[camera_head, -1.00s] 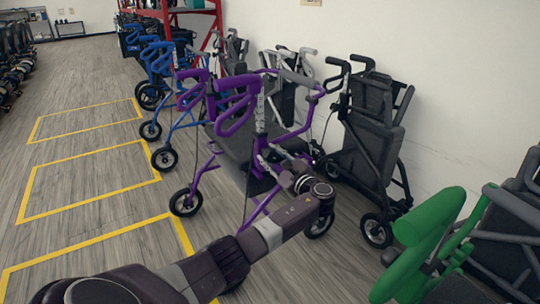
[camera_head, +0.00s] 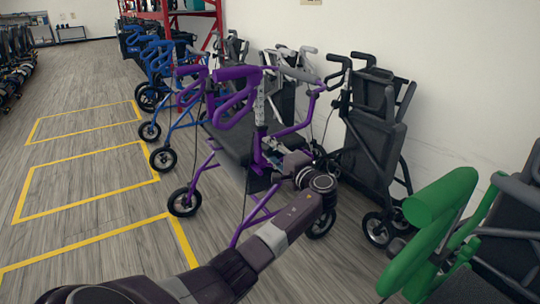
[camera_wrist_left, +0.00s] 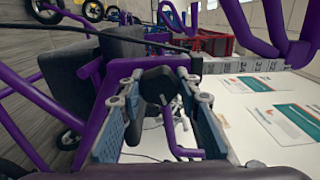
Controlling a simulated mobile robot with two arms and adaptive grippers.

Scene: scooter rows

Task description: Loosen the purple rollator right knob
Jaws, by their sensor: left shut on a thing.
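The purple rollator (camera_head: 208,174) stands upright in the middle of the head view, with purple loop handles and a dark seat. The knob sits by a purple frame tube (camera_wrist_left: 92,118). In the head view the knob is hidden by the gripper. My right gripper does not show.
A black folded rollator (camera_head: 372,140) stands close on the right against the white wall. A green rollator (camera_head: 435,225) is at the near right. Blue rollators (camera_head: 160,62) stand behind on the left. The floor with yellow outlines (camera_head: 85,182) is clear.

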